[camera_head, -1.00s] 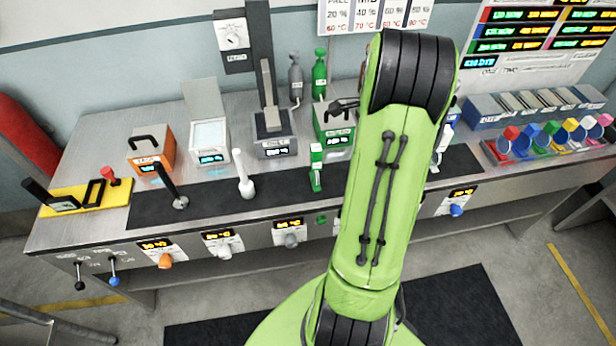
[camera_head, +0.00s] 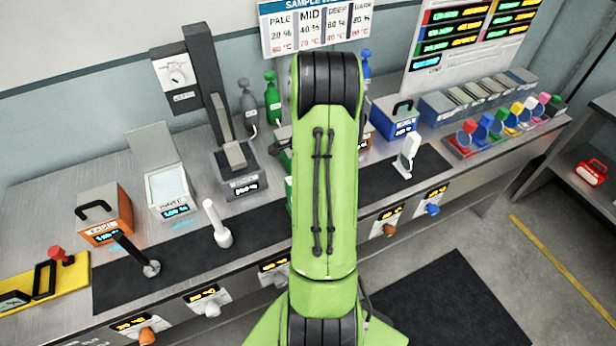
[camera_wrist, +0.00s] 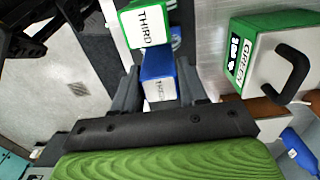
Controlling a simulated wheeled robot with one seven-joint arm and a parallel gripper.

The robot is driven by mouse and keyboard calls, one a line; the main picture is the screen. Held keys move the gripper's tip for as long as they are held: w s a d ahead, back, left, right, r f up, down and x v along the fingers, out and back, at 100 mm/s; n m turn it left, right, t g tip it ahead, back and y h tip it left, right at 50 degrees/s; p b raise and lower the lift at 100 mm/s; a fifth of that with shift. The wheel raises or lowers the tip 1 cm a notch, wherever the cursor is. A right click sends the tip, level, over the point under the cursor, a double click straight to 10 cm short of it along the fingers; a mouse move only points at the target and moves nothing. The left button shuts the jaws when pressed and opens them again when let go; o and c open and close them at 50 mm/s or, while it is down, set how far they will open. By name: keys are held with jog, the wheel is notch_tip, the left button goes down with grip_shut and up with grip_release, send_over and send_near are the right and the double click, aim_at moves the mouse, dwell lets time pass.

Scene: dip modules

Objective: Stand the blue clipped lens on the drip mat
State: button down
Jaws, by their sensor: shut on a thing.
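In the wrist view my gripper (camera_wrist: 160,95) is shut on a blue block (camera_wrist: 158,80) with a white label; by its colour I take it for the clip of the blue clipped lens. Its lens is not clearly seen. A green block (camera_wrist: 145,25) marked THIRD is just beyond it; I cannot tell whether they touch. In the head view my arm hides the gripper and what it holds. The long dark mat (camera_head: 190,258) on the steel counter looks like the drip mat; its middle is behind my arm.
A green box (camera_wrist: 270,60) with a black handle is close on the right in the wrist view. A white upright stick (camera_head: 218,225) and a dark-handled tool (camera_head: 138,255) stand on the mat. A rack (camera_head: 510,135) of coloured clips is at the right, with a blue box (camera_head: 395,118) nearer.

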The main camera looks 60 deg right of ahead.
jog(key=shift+f, duration=0.35)
jog(key=shift+s+r, duration=0.1)
jog(key=shift+s, duration=0.05)
jog(key=c, duration=0.6)
grip_release()
